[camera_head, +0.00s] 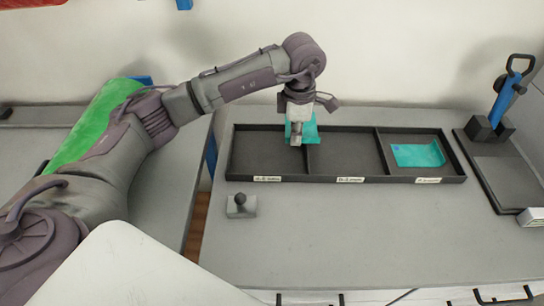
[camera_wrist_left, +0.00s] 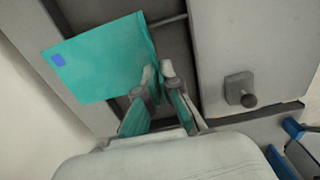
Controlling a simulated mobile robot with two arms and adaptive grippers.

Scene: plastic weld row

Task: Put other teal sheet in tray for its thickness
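A black tray (camera_head: 238,176) with three compartments lies on the table; each front label is too small to read. One teal sheet (camera_head: 417,154) with a blue mark lies in the right compartment. My left gripper (camera_head: 296,141) is above the tray near the divider between the left and middle compartments. It appears shut on another teal sheet (camera_head: 310,131), which sticks out toward the back. In the left wrist view this sheet (camera_wrist_left: 98,62) has a blue corner mark and extends left from the fingertips (camera_wrist_left: 158,72). My right gripper is in neither view.
A small grey block with a dark knob (camera_head: 241,206) stands in front of the tray's left end. A dark stand with a blue-handled tool (camera_head: 503,100) is at the right.

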